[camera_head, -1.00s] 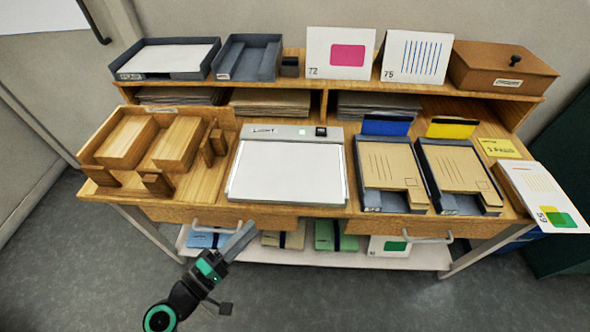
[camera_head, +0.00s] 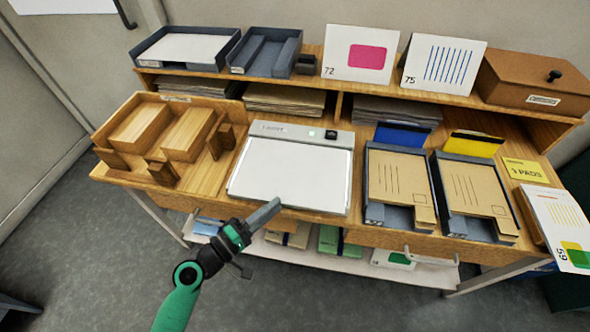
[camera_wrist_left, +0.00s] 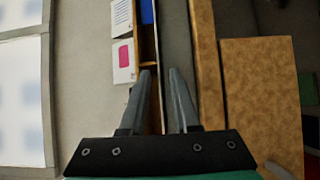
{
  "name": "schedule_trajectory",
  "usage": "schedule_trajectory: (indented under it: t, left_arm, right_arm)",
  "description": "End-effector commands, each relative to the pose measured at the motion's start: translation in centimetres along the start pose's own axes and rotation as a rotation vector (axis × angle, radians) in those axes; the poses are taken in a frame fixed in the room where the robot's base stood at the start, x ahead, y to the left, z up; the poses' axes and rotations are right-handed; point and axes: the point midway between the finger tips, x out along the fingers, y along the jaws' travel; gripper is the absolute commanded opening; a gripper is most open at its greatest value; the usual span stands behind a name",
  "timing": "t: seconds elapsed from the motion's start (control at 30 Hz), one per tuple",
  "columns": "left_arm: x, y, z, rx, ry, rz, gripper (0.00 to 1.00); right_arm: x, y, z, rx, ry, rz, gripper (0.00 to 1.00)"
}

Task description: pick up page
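Page 72 (camera_head: 361,55), white with a pink rectangle, leans upright on the top shelf. Page 75 (camera_head: 441,64), with blue stripes, leans beside it. Another page (camera_head: 556,217) with yellow and green shapes lies tilted over the table's right end. A page with a green shape (camera_head: 393,259) is partly hidden on the low shelf. My left gripper (camera_head: 264,214) is at the table's front edge, below the light pad. In the left wrist view its fingers (camera_wrist_left: 159,78) are apart and empty; a pink-marked page (camera_wrist_left: 123,62) shows beyond. My right gripper is out of view.
The light pad (camera_head: 290,178) sits mid-table. Two folder trays (camera_head: 397,190) (camera_head: 471,196) stand to its right and a wooden sorter (camera_head: 125,178) to its left. A brown box (camera_head: 528,85) ends the top shelf.

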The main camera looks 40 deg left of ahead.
Motion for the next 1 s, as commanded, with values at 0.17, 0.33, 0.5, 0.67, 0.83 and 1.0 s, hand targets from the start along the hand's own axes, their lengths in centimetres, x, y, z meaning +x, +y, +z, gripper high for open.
schedule_trajectory:
  t: [0.17,0.33,0.5,0.67,0.83,1.0]
  left_arm:
    - [0.00,0.03,0.01,0.000,0.000,0.001,0.00]
    - [0.00,0.03,0.02,0.000,-0.001,0.001,0.00]
    - [0.00,0.02,0.02,0.000,-0.001,0.000,0.00]
    - [0.00,0.02,0.02,0.000,-0.001,0.000,0.00]
    - [0.00,0.02,0.02,0.000,-0.001,0.000,0.00]
    - [0.00,0.02,0.02,0.000,-0.001,0.000,0.00]
  right_arm:
    - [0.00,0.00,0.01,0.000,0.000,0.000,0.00]
    - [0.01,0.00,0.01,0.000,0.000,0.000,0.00]
    - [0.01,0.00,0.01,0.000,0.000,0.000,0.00]
    - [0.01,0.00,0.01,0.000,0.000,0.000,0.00]
    - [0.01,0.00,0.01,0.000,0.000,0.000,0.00]
    - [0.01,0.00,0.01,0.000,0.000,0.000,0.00]
